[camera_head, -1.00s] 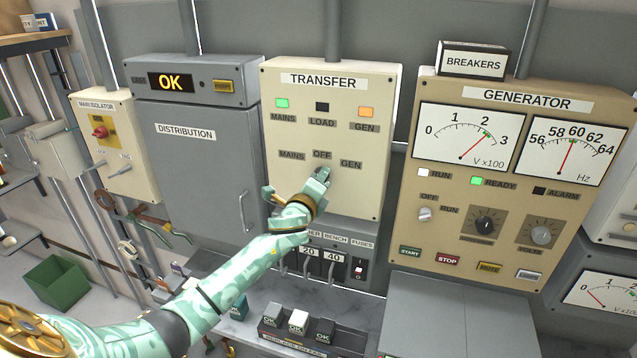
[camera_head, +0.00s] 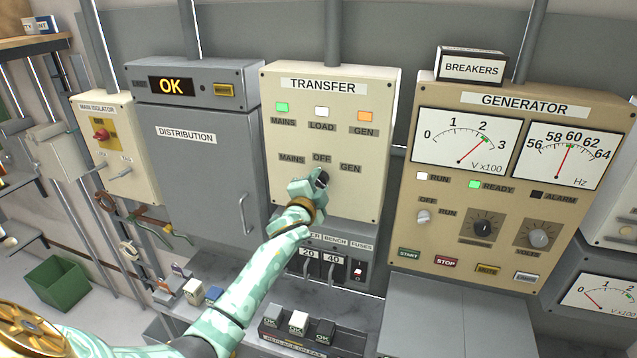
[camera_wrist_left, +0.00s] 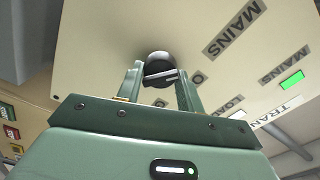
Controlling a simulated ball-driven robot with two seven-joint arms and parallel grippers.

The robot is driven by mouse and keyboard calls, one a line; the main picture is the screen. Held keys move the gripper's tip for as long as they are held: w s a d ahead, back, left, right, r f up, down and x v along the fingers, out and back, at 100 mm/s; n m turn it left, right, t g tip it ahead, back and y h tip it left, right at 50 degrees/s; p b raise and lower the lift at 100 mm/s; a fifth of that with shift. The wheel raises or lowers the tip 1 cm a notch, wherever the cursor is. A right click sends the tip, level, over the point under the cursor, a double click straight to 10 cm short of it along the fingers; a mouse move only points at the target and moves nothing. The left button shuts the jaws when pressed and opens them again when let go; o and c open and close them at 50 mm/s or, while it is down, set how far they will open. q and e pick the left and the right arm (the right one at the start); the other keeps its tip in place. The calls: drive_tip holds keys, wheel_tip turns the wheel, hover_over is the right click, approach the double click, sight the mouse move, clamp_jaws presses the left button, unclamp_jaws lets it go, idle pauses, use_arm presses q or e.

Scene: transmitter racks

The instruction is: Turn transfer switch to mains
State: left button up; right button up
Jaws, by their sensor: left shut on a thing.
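The cream transfer panel (camera_head: 372,90) hangs in the middle of the head view, with MAINS, OFF and GEN labels around its switch. My left gripper (camera_head: 319,179) is at the panel front, shut on the dark transfer switch knob (camera_head: 323,179). In the left wrist view the knob (camera_wrist_left: 160,72) sits between the two fingers. A pale line across it runs roughly sideways, with its right end on the side of the MAINS label (camera_wrist_left: 235,35). The exact setting is hard to read. The MAINS lamp (camera_head: 282,107) is green, the LOAD lamp (camera_head: 322,112) white, the GEN lamp (camera_head: 364,116) orange. My right gripper is out of view.
The generator panel (camera_head: 520,190) stands to the right, the grey distribution cabinet (camera_head: 200,180) to the left. Below the transfer panel are bench fuses (camera_head: 333,268) and a tray of small blocks (camera_head: 297,335). A green bin (camera_head: 57,283) is on the floor at left.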

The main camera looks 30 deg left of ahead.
use_arm(q)
drive_tip(key=shift+n, duration=0.9)
drive_tip(key=o, duration=1)
drive_tip(key=b+v, duration=0.1)
drive_tip(key=v, duration=1.5)
drive_tip(key=shift+s+a+f+b, duration=0.1)
drive_tip(key=shift+s+b, duration=0.1)
drive_tip(key=shift+b, duration=0.1)
